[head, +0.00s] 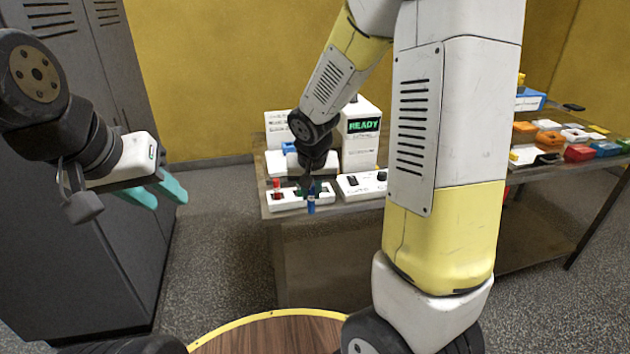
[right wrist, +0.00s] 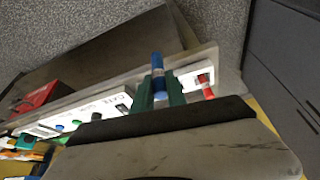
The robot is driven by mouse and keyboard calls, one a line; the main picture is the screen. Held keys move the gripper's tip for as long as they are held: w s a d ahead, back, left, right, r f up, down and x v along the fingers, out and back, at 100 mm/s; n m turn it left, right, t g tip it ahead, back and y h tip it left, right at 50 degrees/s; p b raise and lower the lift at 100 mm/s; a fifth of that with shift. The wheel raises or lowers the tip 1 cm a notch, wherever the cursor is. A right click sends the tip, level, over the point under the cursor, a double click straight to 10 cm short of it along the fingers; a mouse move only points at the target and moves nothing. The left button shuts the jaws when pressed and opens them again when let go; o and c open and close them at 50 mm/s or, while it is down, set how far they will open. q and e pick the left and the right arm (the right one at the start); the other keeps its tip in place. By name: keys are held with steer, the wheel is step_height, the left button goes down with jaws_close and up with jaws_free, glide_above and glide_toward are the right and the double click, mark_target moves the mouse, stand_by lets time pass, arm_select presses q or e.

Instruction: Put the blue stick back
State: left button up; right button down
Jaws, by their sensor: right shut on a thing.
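The blue stick (head: 311,203) is upright between the fingers of my right gripper (head: 311,188), above or at the white holder (head: 288,204) on the bench; I cannot tell whether its lower end is in a slot. In the right wrist view the blue stick (right wrist: 157,65) stands between the dark green fingers, which are shut on it. The red stick (head: 276,186) stands in the holder to the left of the blue one; it also shows in the right wrist view (right wrist: 206,88). My left gripper (head: 168,201) is open and empty, with teal fingers, away from the bench.
A white machine with a READY display (head: 364,125) stands behind the holder. A white panel with dark knobs (head: 362,184) is right of the holder. A second bench at right carries several coloured blocks (head: 580,152). Grey lockers (head: 75,180) stand at the left.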

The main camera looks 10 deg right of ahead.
steer(key=shift+w+d+f, duration=0.8)
steer(key=shift+w+d, duration=0.2)
steer(key=shift+w, duration=1.2)
steer(key=shift+w+d+f, duration=0.85)
steer(key=shift+w+d, duration=0.2)
steer(key=shift+w, duration=1.15)
steer(key=shift+w+d+f, duration=0.8)
steer(key=shift+w+d, duration=0.2)
steer(key=shift+w, duration=1.2)
steer(key=shift+f, duration=0.1)
steer(key=c, duration=1.3)
jaws_free()
steer(key=shift+c, duration=0.2)
